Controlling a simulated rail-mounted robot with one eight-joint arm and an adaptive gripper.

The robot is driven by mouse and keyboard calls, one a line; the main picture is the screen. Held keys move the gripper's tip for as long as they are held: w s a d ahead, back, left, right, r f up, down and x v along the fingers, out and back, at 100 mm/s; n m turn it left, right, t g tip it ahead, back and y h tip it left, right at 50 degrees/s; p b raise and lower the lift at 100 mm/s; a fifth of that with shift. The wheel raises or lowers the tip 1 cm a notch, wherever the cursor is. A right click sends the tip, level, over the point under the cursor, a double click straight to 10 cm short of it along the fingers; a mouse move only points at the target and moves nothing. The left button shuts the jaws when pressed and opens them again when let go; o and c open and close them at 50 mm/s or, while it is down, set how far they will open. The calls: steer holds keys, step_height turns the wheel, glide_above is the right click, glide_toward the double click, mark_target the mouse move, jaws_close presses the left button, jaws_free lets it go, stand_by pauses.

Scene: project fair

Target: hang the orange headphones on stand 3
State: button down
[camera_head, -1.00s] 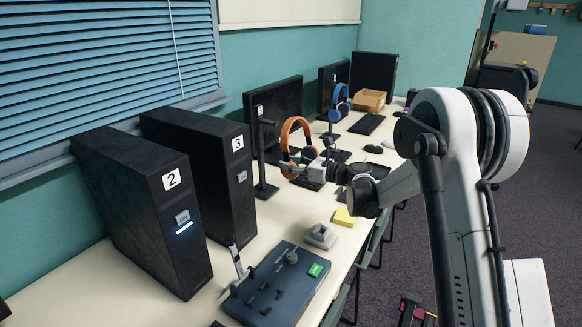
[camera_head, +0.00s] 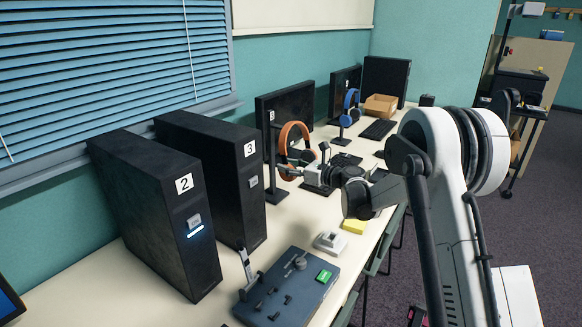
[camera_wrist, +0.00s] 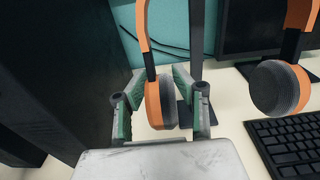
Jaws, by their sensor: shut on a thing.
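The orange headphones (camera_head: 283,137) hang upright in my gripper (camera_head: 292,172), above the desk. In the wrist view, my gripper (camera_wrist: 160,106) is shut on one ear cup of the orange headphones (camera_wrist: 153,103); the other cup is to the right. A black stand (camera_head: 272,152) with a small white label is just left of the headphones in the head view; its number is too small to read. Its dark post (camera_wrist: 196,45) is behind the held cup in the wrist view. The headband appears beside the post, not clearly on it.
Black towers marked 2 (camera_head: 160,215) and 3 (camera_head: 225,180) stand left of the stand. Monitors (camera_head: 286,110) are behind it. Blue headphones (camera_head: 348,100) hang farther back. A keyboard (camera_wrist: 290,140) is at right. A blue-grey board (camera_head: 290,290) and yellow block (camera_head: 355,224) are nearer.

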steer(key=shift+f+b+x, duration=0.25)
steer(key=shift+x, duration=0.9)
steer(key=shift+f+b+x, duration=0.2)
steer(key=shift+f+x, duration=0.05)
steer(key=shift+x, duration=0.9)
steer(key=c, duration=1.3)
jaws_free()
